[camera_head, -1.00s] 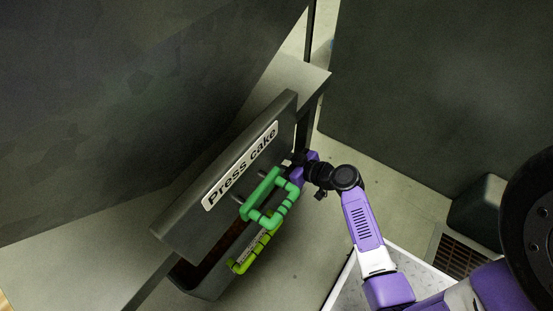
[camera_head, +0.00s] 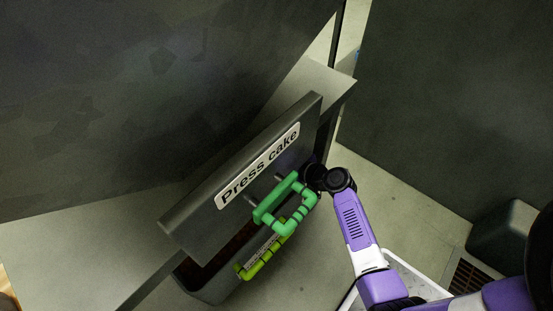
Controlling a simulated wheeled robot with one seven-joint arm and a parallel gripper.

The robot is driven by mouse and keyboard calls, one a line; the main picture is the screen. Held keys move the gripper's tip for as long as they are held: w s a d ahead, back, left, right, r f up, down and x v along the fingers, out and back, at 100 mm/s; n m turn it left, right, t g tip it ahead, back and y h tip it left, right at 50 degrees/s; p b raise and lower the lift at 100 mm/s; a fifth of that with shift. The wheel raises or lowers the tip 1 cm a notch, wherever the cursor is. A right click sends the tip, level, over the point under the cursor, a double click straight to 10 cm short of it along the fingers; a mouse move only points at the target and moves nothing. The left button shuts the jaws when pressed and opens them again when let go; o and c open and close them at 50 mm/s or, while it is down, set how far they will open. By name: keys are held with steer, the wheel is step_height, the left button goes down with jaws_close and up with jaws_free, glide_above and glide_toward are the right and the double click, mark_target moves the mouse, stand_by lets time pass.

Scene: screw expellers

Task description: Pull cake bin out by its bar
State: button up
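A grey panel (camera_head: 239,215) carries a "Press cake" label (camera_head: 258,168) and a green bar handle (camera_head: 282,200). Below and behind it is the grey cake bin (camera_head: 212,287), with a dark gap at its top and a yellow-green bar (camera_head: 262,262) on its front. My gripper (camera_head: 311,177) is beside the upper right end of the green handle, at the end of my black wrist. Its fingers are hidden, so I cannot tell whether they are open or touch either bar.
A large dark wall (camera_head: 120,90) rises at the left and a dark grey block (camera_head: 440,90) stands at the back right. A light ledge (camera_head: 80,245) runs along the left. A floor grate (camera_head: 468,280) lies lower right.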

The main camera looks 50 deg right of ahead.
jaws_close()
stand_by(1.2)
